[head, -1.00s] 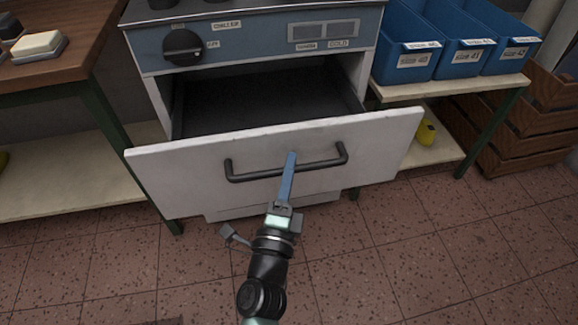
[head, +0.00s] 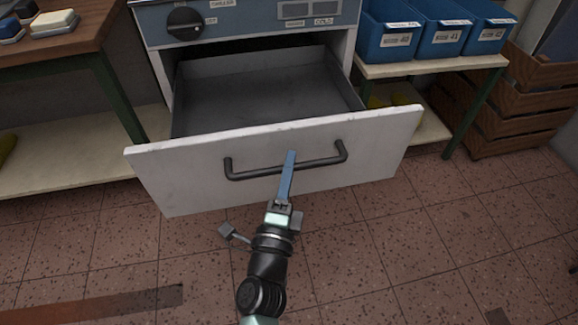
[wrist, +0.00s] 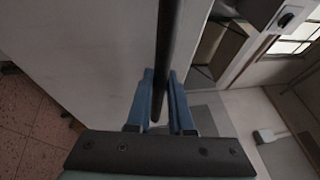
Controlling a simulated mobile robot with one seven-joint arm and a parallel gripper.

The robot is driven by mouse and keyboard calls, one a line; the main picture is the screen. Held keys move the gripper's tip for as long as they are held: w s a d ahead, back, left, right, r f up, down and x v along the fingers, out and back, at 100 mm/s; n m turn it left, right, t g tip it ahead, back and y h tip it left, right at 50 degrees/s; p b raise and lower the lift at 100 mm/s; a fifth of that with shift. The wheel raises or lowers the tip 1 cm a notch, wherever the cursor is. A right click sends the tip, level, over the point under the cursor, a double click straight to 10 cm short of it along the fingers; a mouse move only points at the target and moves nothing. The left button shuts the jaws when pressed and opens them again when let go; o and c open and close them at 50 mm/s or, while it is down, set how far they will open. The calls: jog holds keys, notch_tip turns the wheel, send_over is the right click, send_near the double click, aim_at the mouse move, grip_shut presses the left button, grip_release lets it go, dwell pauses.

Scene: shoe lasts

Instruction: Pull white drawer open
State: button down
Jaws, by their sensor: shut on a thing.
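The white drawer (head: 205,178) is pulled well out of the blue and white cabinet (head: 240,22). Its grey inside (head: 265,95) shows and looks empty. A dark bar handle (head: 325,162) runs across the drawer front. My gripper (head: 290,160) is shut on the handle near its middle. In the wrist view the blue fingers of my gripper (wrist: 162,100) stand on either side of the dark handle (wrist: 166,45), with the white drawer front (wrist: 90,50) beside it.
A wooden-topped table (head: 70,40) with a low shelf stands at the left. Blue bins (head: 390,42) sit on a bench at the right, beside a brown wooden crate (head: 520,110). The tiled floor (head: 430,240) in front of the drawer is clear.

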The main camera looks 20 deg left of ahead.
jog(key=c, duration=0.8)
grip_release()
jog(key=v, duration=1.3)
jog(key=shift+b, duration=0.45)
jog(key=shift+w, duration=0.15)
